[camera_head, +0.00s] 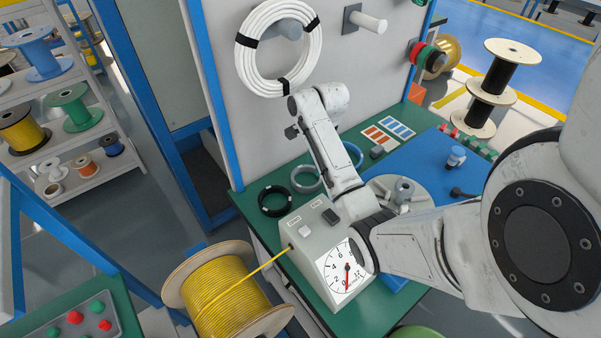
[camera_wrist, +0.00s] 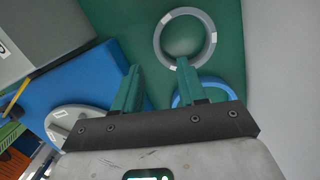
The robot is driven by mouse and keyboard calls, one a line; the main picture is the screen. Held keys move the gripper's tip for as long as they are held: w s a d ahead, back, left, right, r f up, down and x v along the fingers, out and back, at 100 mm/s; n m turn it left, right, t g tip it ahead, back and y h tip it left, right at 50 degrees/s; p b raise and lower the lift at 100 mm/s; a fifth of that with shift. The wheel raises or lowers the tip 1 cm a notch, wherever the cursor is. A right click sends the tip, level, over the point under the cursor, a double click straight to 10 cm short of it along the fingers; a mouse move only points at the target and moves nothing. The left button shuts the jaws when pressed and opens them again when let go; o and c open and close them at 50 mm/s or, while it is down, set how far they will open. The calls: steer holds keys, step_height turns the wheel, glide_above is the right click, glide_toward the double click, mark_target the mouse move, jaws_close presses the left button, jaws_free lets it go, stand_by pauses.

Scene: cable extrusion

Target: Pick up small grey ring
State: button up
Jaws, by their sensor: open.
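The small grey ring (camera_wrist: 157,42) lies flat on the green bench top in the wrist view, with pale bands on its rim. It also shows in the head view (camera_head: 296,181), partly hidden by my arm. My gripper (camera_wrist: 159,67) is open and empty, with two green fingers. In the wrist view the right fingertip overlaps the ring's near edge; the left finger is left of the ring. I cannot tell the height between fingers and ring.
A blue ring (camera_wrist: 228,88) lies close to the grey one, partly behind my right finger. A black ring (camera_head: 263,208) lies left of it in the head view. A grey gauge box (camera_head: 309,239) stands in front, a blue plate (camera_head: 427,151) to the right, and a wall panel behind.

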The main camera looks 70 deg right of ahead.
glide_above(313, 186)
steer(key=f, duration=0.4)
steer(key=shift+d+f, duration=0.15)
steer(key=shift+d, duration=0.2)
steer(key=shift+a+f+p, duration=0.15)
steer(key=shift+f, duration=1.2)
steer(key=shift+a+f+p, duration=0.1)
steer(key=shift+f+p, duration=0.05)
steer(key=shift+f, duration=1.2)
jaws_close()
